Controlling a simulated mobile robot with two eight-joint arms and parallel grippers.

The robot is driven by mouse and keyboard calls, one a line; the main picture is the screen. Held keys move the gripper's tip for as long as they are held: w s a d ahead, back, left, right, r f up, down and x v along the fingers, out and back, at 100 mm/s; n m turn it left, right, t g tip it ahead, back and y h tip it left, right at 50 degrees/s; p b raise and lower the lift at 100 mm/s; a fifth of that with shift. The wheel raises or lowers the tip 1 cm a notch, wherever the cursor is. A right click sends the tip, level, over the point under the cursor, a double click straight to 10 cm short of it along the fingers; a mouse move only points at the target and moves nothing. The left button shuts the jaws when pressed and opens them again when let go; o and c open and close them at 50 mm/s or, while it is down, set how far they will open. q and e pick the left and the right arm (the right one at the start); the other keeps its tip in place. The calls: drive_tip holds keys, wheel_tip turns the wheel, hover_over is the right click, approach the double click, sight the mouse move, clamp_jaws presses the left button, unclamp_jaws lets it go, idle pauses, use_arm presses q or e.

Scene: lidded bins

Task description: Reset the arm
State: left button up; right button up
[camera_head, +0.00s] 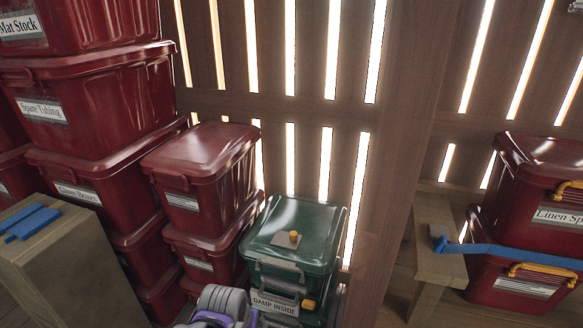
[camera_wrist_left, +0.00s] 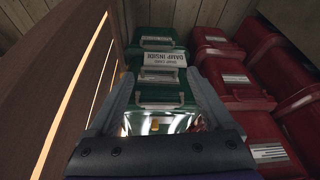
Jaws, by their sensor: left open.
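My left gripper (camera_wrist_left: 163,82) is open and empty in the left wrist view. Its two grey fingers are spread in front of a green bin (camera_wrist_left: 160,97), with nothing visible held between them. In the head view, grey and purple parts of my left arm show at the bottom centre, close to the front of the green bin (camera_head: 270,240); the fingers cannot be made out there. My right gripper is not in view.
Stacked red lidded bins (camera_head: 205,155) stand left of the green bin, and more show in the left wrist view (camera_wrist_left: 275,60). A slatted wooden wall (camera_head: 405,110) is behind. More red bins (camera_head: 540,210) stand at right beside a wooden bench (camera_head: 435,262). A wooden block (camera_head: 70,270) stands at lower left.

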use_arm(q)
drive_tip(key=s+a+f+n, duration=0.1)
drive_tip(key=s+a, duration=0.3)
drive_tip(key=s, duration=0.6)
drive_tip(key=s+a+n, duration=0.1)
drive_tip(key=s+a, duration=0.2)
drive_tip(key=s, duration=0.7)
wheel_tip(320, 180, up, 16)
drive_tip(key=w+t+p, duration=0.1)
drive_tip(key=w+p, duration=0.1)
drive_tip(key=p, duration=1.3)
drive_tip(key=shift+y, duration=0.3)
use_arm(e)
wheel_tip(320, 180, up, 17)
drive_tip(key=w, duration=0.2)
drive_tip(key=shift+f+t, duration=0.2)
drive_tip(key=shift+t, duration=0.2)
use_arm(q)
drive_tip(key=shift+s+a, duration=0.1)
drive_tip(key=shift+s, duration=0.05)
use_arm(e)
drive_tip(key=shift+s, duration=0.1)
